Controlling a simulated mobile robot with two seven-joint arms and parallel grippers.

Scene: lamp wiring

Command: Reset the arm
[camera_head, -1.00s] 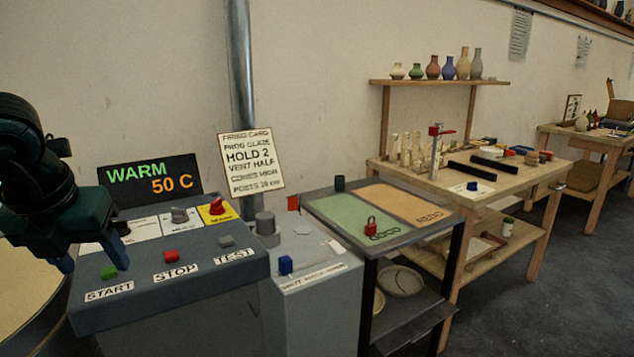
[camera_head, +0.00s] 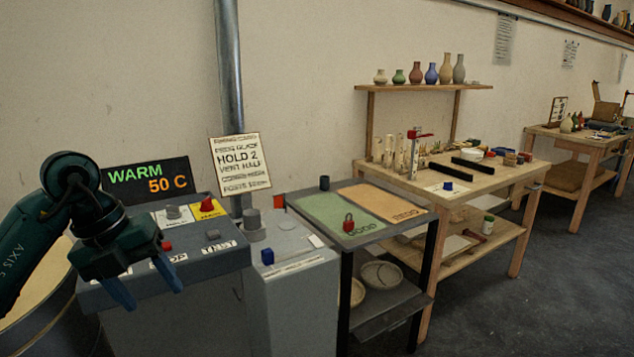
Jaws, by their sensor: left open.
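My left gripper (camera_head: 150,289) is at the lower left, with its dark green arm coming in from the left edge. Its two blue fingertips are spread apart with nothing between them. It hangs in front of the grey control panel (camera_head: 215,262) and hides the left part of it, including the START button. The red STOP button (camera_head: 166,246) shows just past the gripper, and its label is partly covered. The grey TEST button (camera_head: 213,235) is clear to the right. My right gripper is out of view.
A display (camera_head: 150,179) reads WARM 50 C. A table with green and tan areas (camera_head: 322,211) holds a red padlock (camera_head: 348,223). A round drum's rim (camera_head: 45,290) is at lower left. Dark floor lies right.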

